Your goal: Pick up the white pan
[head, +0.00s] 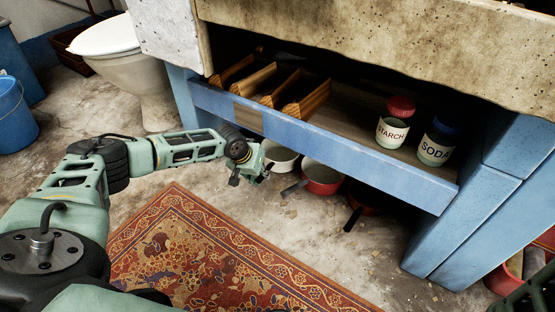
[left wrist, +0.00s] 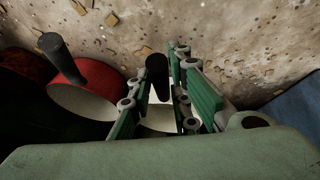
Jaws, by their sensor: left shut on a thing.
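The white pan (head: 281,158) is on the floor under the front edge of the blue shelf, partly hidden behind my left gripper (head: 254,172). In the left wrist view, the dark handle (left wrist: 157,72) of the white pan stands between the green fingers of my left gripper (left wrist: 158,98). Part of the pan's pale bowl (left wrist: 160,122) shows below the handle. My left gripper is shut on this handle. The pan appears to rest on the floor. My right gripper is not in view.
A red pan (head: 323,181) sits close to the right, also in the left wrist view (left wrist: 82,92), with a darker pan (head: 357,204) beyond it. The blue shelf board (head: 330,150) hangs above the pans. A patterned rug (head: 215,255) lies in front.

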